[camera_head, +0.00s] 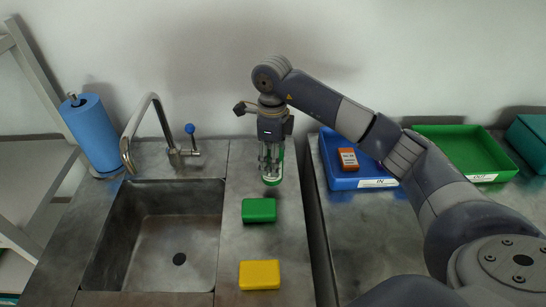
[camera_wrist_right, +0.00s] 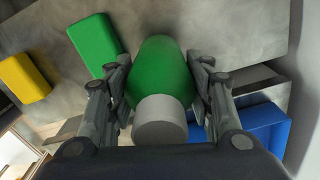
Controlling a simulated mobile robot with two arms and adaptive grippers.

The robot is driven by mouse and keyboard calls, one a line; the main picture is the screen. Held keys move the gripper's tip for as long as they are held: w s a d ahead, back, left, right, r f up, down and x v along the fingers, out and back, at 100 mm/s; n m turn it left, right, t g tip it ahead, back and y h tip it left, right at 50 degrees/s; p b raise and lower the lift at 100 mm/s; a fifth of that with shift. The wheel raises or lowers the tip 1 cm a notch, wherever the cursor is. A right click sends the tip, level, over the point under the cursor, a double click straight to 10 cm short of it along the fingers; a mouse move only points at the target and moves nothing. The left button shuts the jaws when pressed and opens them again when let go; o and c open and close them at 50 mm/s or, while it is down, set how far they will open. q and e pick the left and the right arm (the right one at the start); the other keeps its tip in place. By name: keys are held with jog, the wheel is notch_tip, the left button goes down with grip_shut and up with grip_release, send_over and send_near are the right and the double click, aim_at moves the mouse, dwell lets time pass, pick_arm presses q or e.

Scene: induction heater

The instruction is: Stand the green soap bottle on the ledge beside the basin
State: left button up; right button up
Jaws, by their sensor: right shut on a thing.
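The green soap bottle (camera_wrist_right: 160,75) with a pale grey cap (camera_wrist_right: 160,120) is between the fingers of my right gripper (camera_wrist_right: 160,105), which is shut on it. In the head view the right gripper (camera_head: 270,162) points down over the ledge (camera_head: 240,165) to the right of the basin (camera_head: 165,235). The bottle (camera_head: 273,181) shows there only in part behind the fingers and looks upright. Whether its base touches the ledge I cannot tell. My left gripper is in neither view.
A green sponge (camera_head: 259,210) and a yellow sponge (camera_head: 260,275) lie on the ledge nearer the front. A tap (camera_head: 150,135) and blue paper roll (camera_head: 91,133) stand left. Across a gap are a blue tray (camera_head: 345,180) with an orange box (camera_head: 348,159) and a green tray (camera_head: 465,150).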

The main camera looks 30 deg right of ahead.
jog(key=shift+w+d, duration=0.6)
jog(key=shift+w, duration=0.35)
notch_tip(320, 180, down, 3)
jog(key=shift+r+p, duration=0.15)
jog(key=shift+p, duration=0.85)
jog(key=shift+f, duration=0.5)
jog(key=shift+f, duration=0.2)
jog(key=o, duration=1.3)
jog(key=shift+r, duration=0.2)
